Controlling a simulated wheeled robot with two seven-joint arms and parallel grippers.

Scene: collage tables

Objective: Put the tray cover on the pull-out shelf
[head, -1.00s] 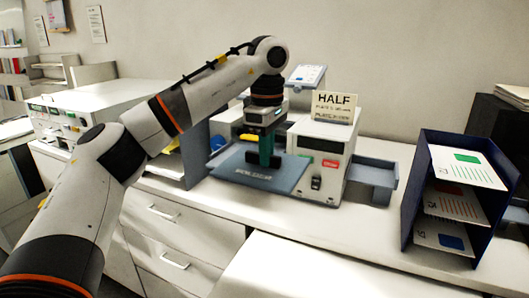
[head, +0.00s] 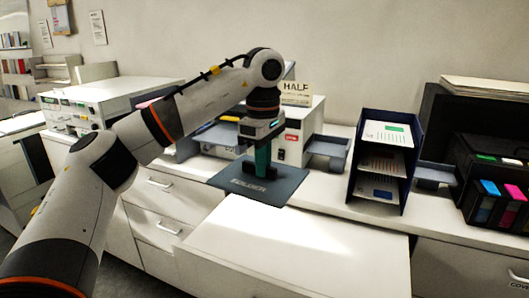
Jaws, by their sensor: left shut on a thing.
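The tray cover (head: 285,187) is a flat blue-grey panel with a lettered front edge, seen in the head view. My left gripper (head: 262,164) points down over its middle and is shut on its dark raised grip. The cover looks roughly level, in front of the white machine. The pull-out shelf (head: 300,248) is a bare white surface jutting out at the front. The cover's front edge overlaps the shelf's back edge in the picture; I cannot tell whether they touch. My right gripper is not in view.
The white machine with the HALF sign (head: 296,94) stands behind the cover, with a small grey side tray (head: 328,150) on its right. A blue sorter (head: 352,180) with cards stands further right, near ink cartridges (head: 490,208). The shelf top is clear.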

